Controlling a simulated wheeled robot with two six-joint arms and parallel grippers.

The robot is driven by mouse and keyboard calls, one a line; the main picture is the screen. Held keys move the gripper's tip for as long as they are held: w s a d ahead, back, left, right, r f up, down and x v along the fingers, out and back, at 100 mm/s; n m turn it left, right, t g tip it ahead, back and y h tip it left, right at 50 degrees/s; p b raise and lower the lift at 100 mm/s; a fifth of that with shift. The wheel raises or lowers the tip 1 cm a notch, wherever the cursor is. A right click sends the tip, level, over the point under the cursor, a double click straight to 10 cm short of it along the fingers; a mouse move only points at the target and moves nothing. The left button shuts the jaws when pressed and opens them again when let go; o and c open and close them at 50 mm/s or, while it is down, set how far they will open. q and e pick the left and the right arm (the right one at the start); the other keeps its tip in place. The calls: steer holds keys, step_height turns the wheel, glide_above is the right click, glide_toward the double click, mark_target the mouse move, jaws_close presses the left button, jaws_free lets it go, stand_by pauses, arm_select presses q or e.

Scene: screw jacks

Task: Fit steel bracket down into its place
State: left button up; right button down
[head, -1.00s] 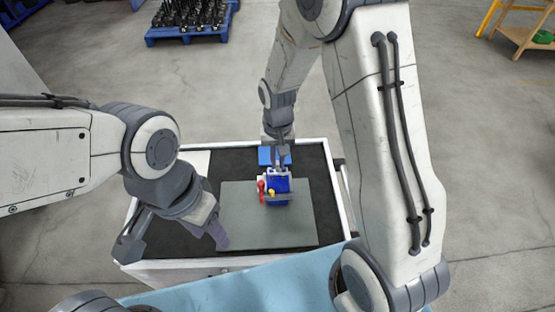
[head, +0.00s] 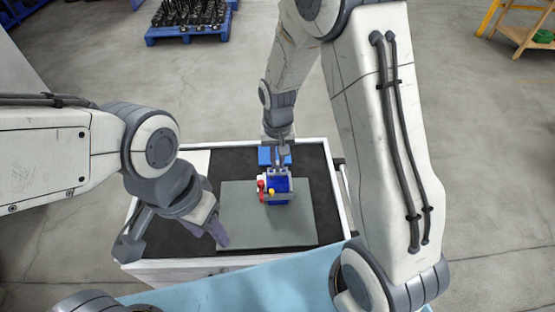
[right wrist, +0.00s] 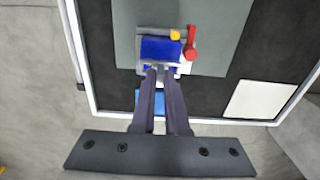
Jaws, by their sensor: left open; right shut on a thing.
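The grey steel bracket (head: 279,208) sits around the top of a blue block (head: 278,187), with a grey bar along the near side and grey pieces at the far side. My right gripper (head: 278,166) is shut on the bracket at its far side. In the right wrist view, its fingers (right wrist: 160,70) meet the bracket (right wrist: 147,51) beside the blue block (right wrist: 159,48). Whether the bracket is fully seated cannot be told. My left gripper (head: 174,244) is open and empty over the left front of the table, apart from the block.
The block stands on a grey mat (head: 240,230) on a dark-topped table with a white rim (head: 340,200). A red handle (head: 261,187) and a yellow knob (head: 271,191) are at its left. A blue piece (head: 265,155) lies behind. The mat's right side is clear.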

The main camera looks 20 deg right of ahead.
steer(key=shift+f+b, duration=0.85)
steer(key=shift+f, duration=0.35)
steer(key=c, duration=0.8)
jaws_free()
steer(key=shift+c, duration=0.2)
step_height(320, 180, up, 10)
steer(key=shift+r+b, duration=0.25)
steer(key=shift+b, duration=0.75)
steer(key=shift+a, duration=0.1)
steer(key=s+a+n+b, duration=0.1)
steer(key=s+a+n, duration=0.1)
steer(key=s, duration=0.5)
steer(key=s+a+n+b, duration=0.1)
steer(key=s+a+n, duration=0.2)
steer(key=s, duration=0.5)
steer(key=s+a+n+y+b, duration=0.1)
steer(key=s+a+n, duration=0.2)
steer(key=s, duration=0.4)
steer(key=shift+s+n, duration=0.25)
steer(key=shift+n, duration=0.55)
